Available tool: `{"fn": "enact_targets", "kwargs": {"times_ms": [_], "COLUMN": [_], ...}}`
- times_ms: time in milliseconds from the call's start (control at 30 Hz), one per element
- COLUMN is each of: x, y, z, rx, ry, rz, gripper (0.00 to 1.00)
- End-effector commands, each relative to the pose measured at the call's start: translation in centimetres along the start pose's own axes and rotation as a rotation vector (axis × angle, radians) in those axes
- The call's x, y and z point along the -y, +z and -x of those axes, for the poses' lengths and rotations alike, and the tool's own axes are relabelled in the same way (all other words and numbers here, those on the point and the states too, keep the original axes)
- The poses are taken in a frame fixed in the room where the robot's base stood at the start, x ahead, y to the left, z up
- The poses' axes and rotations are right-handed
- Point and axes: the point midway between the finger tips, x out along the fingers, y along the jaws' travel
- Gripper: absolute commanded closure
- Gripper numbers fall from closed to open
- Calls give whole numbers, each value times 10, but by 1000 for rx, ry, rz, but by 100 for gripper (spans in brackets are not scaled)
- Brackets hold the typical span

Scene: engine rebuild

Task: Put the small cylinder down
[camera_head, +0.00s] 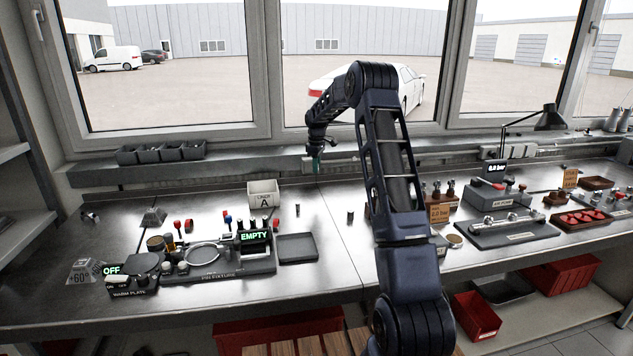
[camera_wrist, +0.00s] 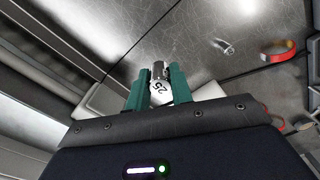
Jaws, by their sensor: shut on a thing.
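My gripper (camera_head: 316,164) is raised above the back part of the bench, near the wall ledge, with its fingers pointing down. In the wrist view the two green fingers of my gripper (camera_wrist: 161,84) are shut on a small metallic cylinder (camera_wrist: 159,70), which shows between them. A white face with dark digits, apparently 25, shows just below it between the fingers. In the head view the held cylinder is too small to make out.
A white bin marked A (camera_head: 263,194) stands left of my gripper. A pin fixture (camera_head: 222,269) with an EMPTY display and a dark flat tray (camera_head: 297,247) are in front. A warm plate (camera_head: 133,286) reads OFF.

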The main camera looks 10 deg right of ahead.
Motion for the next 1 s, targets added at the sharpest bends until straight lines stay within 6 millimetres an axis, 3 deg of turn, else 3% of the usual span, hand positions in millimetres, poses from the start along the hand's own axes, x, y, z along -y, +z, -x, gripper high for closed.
{"fn": "enact_targets", "kwargs": {"times_ms": [200, 400, 567, 800, 1000], "x": [0, 1, 16, 59, 82], "y": [0, 1, 10, 33, 46], "z": [44, 64, 72, 74, 72], "rx": [-1, 0, -1, -1, 0], "ry": [1, -1, -1, -2, -1], "rz": [0, 0, 4, 19, 26], "gripper": [100, 100, 100, 100, 100]}}
